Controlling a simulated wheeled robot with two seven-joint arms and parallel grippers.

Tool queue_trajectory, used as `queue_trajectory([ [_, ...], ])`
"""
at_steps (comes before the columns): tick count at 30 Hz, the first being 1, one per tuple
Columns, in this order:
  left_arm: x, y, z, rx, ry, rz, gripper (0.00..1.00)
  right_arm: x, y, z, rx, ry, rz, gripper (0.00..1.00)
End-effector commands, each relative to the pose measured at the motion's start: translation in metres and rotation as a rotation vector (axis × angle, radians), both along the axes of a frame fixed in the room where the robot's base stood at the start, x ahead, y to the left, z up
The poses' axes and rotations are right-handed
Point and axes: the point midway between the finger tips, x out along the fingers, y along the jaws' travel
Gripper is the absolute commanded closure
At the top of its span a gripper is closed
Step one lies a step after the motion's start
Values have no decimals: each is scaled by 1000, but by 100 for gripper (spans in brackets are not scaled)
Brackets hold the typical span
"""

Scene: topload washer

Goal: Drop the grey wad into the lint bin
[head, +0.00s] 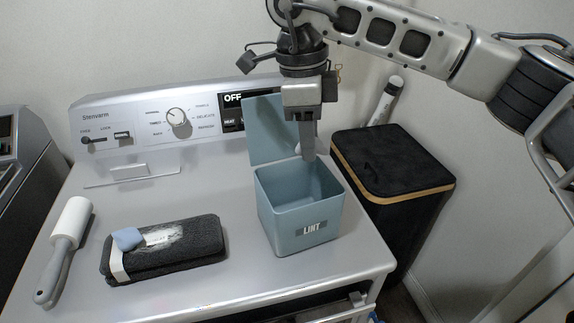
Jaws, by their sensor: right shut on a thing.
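The lint bin (300,229) is a blue box labelled LINT at the right front of the machine top. Its lid (270,132) stands open at the back. My left gripper is not in view.
A dark folded towel (190,256) with white fuzz and a pale blue piece (127,238) lies left of the bin. A lint roller (65,245) lies at the far left. A black hamper (392,160) stands right of the machine.

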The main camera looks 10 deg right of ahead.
Motion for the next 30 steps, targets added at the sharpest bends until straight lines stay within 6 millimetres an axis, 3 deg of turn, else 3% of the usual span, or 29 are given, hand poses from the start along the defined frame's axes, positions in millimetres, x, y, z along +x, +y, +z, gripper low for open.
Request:
queue_trajectory([
  [8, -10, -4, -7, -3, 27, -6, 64, 0, 0, -13, -1, 2, 2, 84],
  [19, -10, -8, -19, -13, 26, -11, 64, 0, 0, -57, 0, 0, 2, 84],
  [29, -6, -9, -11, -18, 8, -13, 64, 0, 0, -60, 0, -1, 2, 84],
  [30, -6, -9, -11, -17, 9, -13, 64, 0, 0, -60, 0, -1, 2, 61],
])
